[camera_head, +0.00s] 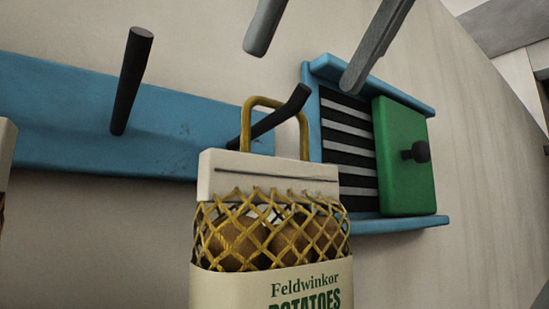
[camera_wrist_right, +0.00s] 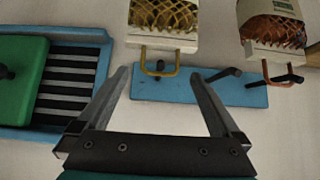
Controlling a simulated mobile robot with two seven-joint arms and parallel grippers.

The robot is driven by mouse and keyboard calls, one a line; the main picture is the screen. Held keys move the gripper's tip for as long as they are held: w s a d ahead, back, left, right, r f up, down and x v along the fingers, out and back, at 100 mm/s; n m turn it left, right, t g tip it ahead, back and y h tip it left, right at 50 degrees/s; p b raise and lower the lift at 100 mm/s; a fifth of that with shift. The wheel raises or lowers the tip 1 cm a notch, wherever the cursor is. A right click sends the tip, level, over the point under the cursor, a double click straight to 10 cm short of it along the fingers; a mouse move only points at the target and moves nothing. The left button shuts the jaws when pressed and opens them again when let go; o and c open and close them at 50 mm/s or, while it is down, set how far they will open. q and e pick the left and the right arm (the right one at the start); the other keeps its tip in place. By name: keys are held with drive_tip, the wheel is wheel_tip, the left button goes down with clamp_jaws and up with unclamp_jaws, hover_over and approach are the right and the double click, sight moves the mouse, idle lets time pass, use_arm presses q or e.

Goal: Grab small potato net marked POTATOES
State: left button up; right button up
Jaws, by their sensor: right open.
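The small potato net (camera_head: 268,232) has a cream top band, yellow mesh over brown potatoes and a label reading "Feldwinkor POTATOES". It hangs by its yellow loop handle (camera_head: 250,110) from a dark peg (camera_head: 270,124); its lower end is cut off. My right gripper (camera_head: 304,70) is open and empty, its two grey fingers pointing down from above the handle. In the right wrist view, the handle (camera_wrist_right: 158,70) lies near and between the fingertips of the gripper (camera_wrist_right: 160,77), with the net (camera_wrist_right: 163,40) beyond. I see no contact. My left gripper is not in view.
A blue rail (camera_head: 60,125) on the wall carries the pegs; one peg (camera_head: 130,80) is bare. Another sack (camera_wrist_right: 275,28) hangs by an orange handle. A blue frame with dark slats and a green sliding panel (camera_head: 400,165) stands close to the right of the net.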

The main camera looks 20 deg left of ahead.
sight(262, 157)
drive_tip(key=x, duration=1.1)
drive_tip(key=shift+r, duration=0.1)
drive_tip(key=shift+c, duration=0.2)
clamp_jaws()
drive_tip(key=shift+r, duration=0.15)
